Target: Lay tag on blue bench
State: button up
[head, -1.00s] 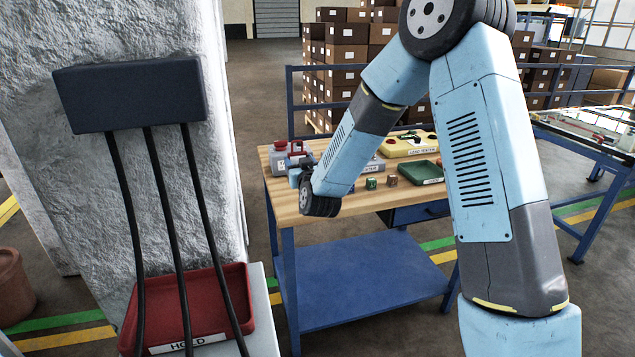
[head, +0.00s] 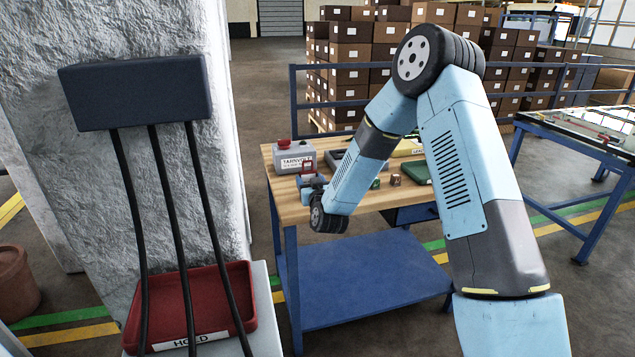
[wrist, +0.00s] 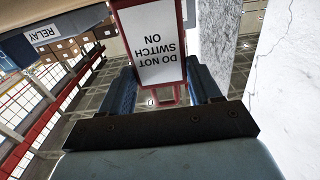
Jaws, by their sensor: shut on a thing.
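The tag (wrist: 150,45) is a white plate with a red edge, lettered "DO NOT SWITCH ON", upside down in the wrist view. My gripper (wrist: 160,92) is shut on it, with one blue finger on each side. In the head view, my gripper (head: 312,184) is at the left part of the blue bench (head: 288,208), which has a wooden top and blue frame. A small red part of the tag (head: 307,167) shows just above the gripper. Whether the tag touches the top, I cannot tell.
A grey box with a red button (head: 296,158) stands behind my gripper on the bench. Small blocks (head: 395,180) and a green tray (head: 418,172) lie to the right. A red HOLD tray (head: 205,310) is at the front left. The bench's front left top is bare.

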jog(key=o, duration=1)
jog(key=shift+o, duration=0.2)
jog(key=shift+r, duration=0.1)
